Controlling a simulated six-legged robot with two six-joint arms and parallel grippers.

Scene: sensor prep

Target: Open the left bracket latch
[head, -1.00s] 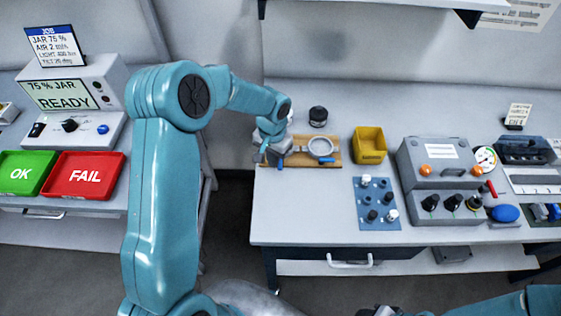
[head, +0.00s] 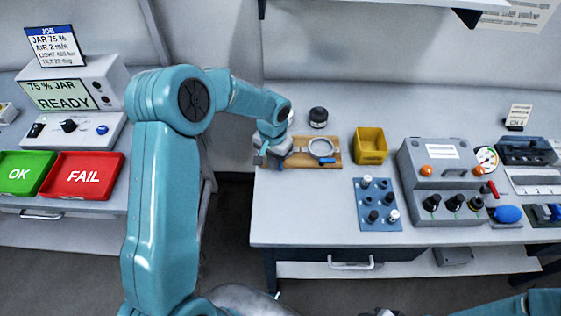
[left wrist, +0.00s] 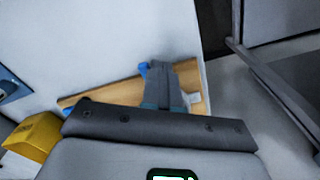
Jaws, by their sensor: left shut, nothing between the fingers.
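A wooden board (head: 300,160) lies on the bench with a grey ring bracket (head: 320,148) and a blue latch (head: 327,160) at its right. My left gripper (head: 268,158) is over the board's left end and hides most of what is there. In the left wrist view my left gripper (left wrist: 165,80) has its fingers together with nothing between them, low over the board (left wrist: 100,96). A blue piece, apparently the left latch (left wrist: 144,68), shows right beside the fingers; I cannot tell whether they touch. My right gripper is barely in view at the bottom edge.
A dark round knob (head: 318,116) stands behind the board. A yellow bin (head: 370,146) and a blue plate with several knobs (head: 377,204) stand to the right, then a grey control box (head: 438,165). The bench front is clear below the board.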

